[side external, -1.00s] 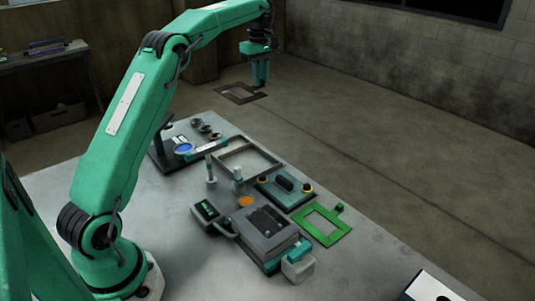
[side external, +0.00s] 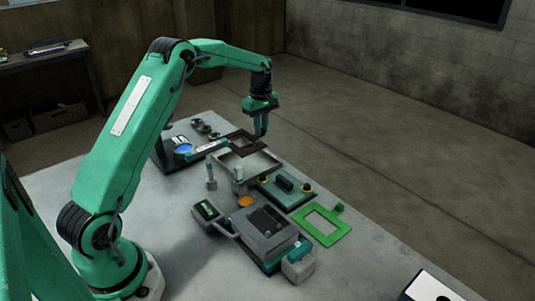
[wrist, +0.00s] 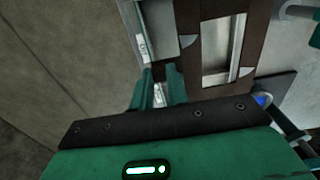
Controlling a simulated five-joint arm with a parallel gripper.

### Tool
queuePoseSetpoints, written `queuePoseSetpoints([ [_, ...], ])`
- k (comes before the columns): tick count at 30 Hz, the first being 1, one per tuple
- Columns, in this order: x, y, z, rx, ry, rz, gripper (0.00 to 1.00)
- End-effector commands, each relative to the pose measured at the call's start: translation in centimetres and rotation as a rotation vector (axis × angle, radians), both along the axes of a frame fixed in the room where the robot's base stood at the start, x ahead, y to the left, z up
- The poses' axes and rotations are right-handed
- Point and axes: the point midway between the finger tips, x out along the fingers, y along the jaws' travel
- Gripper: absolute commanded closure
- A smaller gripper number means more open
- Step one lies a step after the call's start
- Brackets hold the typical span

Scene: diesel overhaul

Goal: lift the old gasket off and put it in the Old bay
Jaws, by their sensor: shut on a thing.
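The old gasket, a dark brown rectangular frame (side external: 236,138), hangs from my gripper (side external: 261,132) in the side external view, over the far part of the pale tray (side external: 268,167). In the wrist view the gasket's brown bars (wrist: 186,32) lie in front of the tray, and my gripper's fingers (wrist: 160,75) are close together at its edge. Pale labels show on the tray wall in the wrist view, but I cannot read them. The gap between gasket and tray is hard to judge.
A bright green frame gasket (side external: 344,232) lies right of the grey block (side external: 262,228). A stand with a blue disc (side external: 183,149) is at the left.

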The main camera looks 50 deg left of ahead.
Motion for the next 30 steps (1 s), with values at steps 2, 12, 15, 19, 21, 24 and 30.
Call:
queuePoseSetpoints([
  [2, 0.0, 0.0, -0.6, 0.000, -0.001, 0.000, 1.00],
  [12, 0.0, 0.0, -1.1, 0.000, -0.001, 0.000, 1.00],
  [15, 0.0, 0.0, -1.5, 0.000, 0.000, 0.000, 1.00],
  [19, 0.0, 0.0, -2.3, 0.000, 0.001, 0.000, 1.00],
  [21, 0.0, 0.0, -2.9, -0.001, 0.002, 0.000, 1.00],
  [24, 0.0, 0.0, -3.8, 0.000, 0.000, 0.000, 1.00],
  [30, 0.0, 0.0, -5.5, 0.000, 0.000, 0.000, 1.00],
])
